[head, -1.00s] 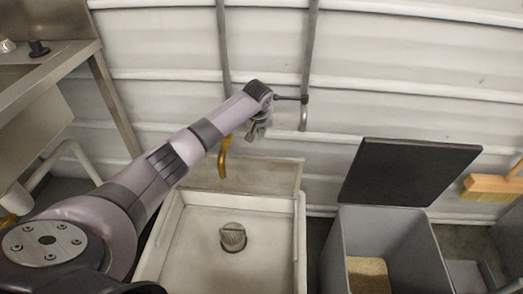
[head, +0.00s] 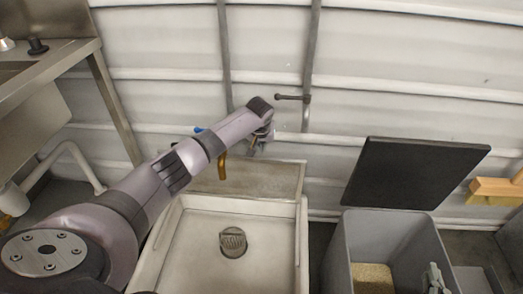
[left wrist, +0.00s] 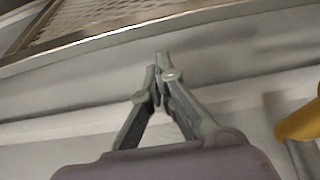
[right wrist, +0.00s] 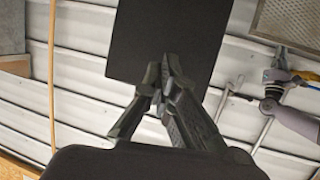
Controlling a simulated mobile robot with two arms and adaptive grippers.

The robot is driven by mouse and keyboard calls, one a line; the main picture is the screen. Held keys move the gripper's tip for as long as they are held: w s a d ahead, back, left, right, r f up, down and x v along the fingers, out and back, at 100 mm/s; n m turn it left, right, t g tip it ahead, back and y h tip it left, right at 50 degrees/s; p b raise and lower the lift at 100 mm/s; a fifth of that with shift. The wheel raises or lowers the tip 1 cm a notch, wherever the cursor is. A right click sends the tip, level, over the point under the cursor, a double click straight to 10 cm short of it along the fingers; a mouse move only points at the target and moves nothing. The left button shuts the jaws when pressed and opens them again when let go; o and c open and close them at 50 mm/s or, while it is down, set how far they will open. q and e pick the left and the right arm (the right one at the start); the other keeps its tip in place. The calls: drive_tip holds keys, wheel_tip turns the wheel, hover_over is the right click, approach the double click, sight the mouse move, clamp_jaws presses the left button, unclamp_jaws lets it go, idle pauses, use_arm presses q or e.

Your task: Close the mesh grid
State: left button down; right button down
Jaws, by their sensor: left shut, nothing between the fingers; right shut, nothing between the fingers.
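The mesh grid (head: 268,180) stands raised along the back edge of the white basin (head: 302,245), like an open lid. Its framed mesh shows at the upper left of the left wrist view (left wrist: 95,22) and at the upper right of the right wrist view (right wrist: 292,22). My left gripper (head: 254,150) is shut and empty, just above and behind the grid's top edge, apart from it as far as I can tell. My right gripper (head: 435,272) is shut and empty over the right part of the grey bin (head: 342,262).
A yellow spout (head: 222,167) hangs in front of the grid, partly behind my left arm. The bin's black lid (head: 415,172) stands open, and grain-like substrate (head: 372,278) lies inside. Pipes run up the wall. A drain (head: 233,242) sits in the otherwise empty basin.

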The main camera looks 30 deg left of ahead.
use_arm(q)
drive_tip(key=shift+s+d+f, duration=0.1)
drive_tip(key=shift+s+d, duration=0.1)
drive_tip(key=shift+s, duration=0.25)
drive_tip(key=shift+s+d, duration=0.2)
drive_tip(key=shift+s, duration=0.25)
